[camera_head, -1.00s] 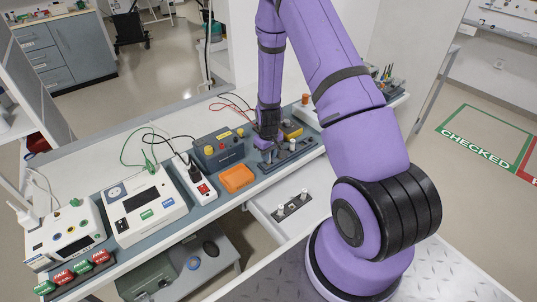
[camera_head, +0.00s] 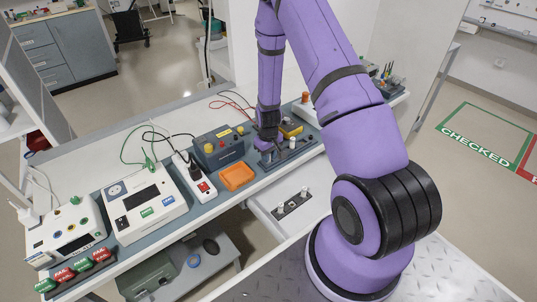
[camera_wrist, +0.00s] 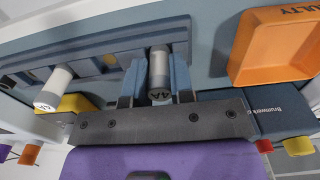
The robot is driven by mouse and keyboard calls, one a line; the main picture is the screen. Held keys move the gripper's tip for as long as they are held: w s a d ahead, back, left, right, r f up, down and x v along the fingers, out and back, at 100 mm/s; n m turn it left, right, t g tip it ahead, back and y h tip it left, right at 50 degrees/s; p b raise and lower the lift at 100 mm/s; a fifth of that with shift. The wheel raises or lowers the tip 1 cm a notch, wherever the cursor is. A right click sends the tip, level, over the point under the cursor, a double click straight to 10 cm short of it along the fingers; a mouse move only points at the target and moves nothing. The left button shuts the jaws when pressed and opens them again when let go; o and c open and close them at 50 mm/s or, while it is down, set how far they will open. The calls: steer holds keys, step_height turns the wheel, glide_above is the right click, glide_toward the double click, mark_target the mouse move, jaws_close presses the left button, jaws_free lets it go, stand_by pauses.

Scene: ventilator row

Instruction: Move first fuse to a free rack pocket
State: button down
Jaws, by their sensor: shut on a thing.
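My gripper (camera_wrist: 155,85) is shut on a grey-and-white fuse marked 4A (camera_wrist: 159,70), with one blue-grey finger on each side. The fuse is at the blue-grey rack (camera_wrist: 105,62); I cannot tell whether its far end is in a pocket. A second, white fuse (camera_wrist: 53,88) stands in the rack to the left in the wrist view and also shows in the head view (camera_head: 292,143). In the head view my gripper (camera_head: 267,158) is over the rack (camera_head: 290,155), and the held fuse is not clear there.
An orange tray (camera_head: 237,176) marked FAULTY stands beside the rack. A dark blue tester (camera_head: 220,147) is behind it. An open drawer in front holds a dark strip (camera_head: 292,204) with two white fuses. Thin cables lie on the bench.

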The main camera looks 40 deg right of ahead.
stand_by(0.3)
steer(key=c, duration=0.9)
jaws_free()
steer(key=shift+r, duration=0.1)
step_height(320, 180, up, 11)
steer(key=shift+f, duration=0.2)
